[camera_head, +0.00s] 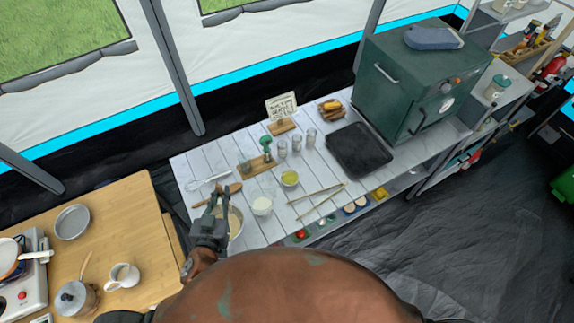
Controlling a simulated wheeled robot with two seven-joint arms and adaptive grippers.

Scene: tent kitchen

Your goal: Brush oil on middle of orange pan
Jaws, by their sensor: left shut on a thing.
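My left gripper (219,198) reaches over the left end of the white slatted table. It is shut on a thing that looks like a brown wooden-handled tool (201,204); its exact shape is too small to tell. A cream bowl (236,231) is beside the gripper, partly hidden by it. A small bowl of yellow oil (290,178) stands to the right, apart from the gripper. At the far left edge an orange-sided pan (7,268) with a pale inside sits on the stove, cut off by the picture edge. My right gripper is not in view.
A whisk (207,183), a glass of white liquid (261,205), chopsticks (317,192) and a black tray (359,149) lie on the white table (207,163). A green oven (405,85) stands at right. The wooden table (125,222) holds a pitcher (122,275) and a pot.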

